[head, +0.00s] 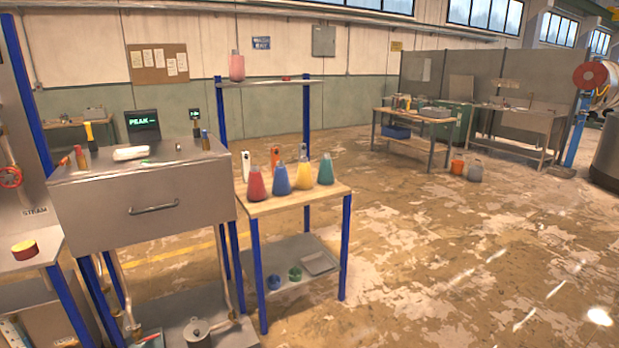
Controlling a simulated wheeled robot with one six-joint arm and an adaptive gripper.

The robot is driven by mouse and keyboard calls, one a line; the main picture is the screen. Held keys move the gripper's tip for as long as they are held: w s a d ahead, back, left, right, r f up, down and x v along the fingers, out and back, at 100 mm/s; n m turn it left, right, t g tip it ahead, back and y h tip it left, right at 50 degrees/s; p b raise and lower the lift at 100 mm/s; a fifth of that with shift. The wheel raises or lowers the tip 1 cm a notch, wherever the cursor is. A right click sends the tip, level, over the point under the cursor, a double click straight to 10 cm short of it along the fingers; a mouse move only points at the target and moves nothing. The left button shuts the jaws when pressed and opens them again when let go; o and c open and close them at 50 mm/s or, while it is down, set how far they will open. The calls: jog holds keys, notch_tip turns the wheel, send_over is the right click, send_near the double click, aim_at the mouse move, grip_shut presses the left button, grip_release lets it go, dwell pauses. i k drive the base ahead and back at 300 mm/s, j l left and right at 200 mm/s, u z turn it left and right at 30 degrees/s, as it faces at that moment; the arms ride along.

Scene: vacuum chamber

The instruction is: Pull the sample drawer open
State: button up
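A grey metal cabinet (100,222) on blue legs stands at the left in the head view. Its front is a wide drawer panel with a horizontal bar handle (153,209) near the middle. The drawer front looks flush with the cabinet, so the drawer appears shut. My gripper does not show in this view.
A wooden-topped bench (290,200) with several coloured flasks stands right of the cabinet. A small screen (142,122) reading PEAK and small items sit on the cabinet top. A pot (197,333) is below. The floor (450,270) at right is clear.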

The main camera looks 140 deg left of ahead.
aim_at(98, 215)
jog(key=u, duration=4.15)
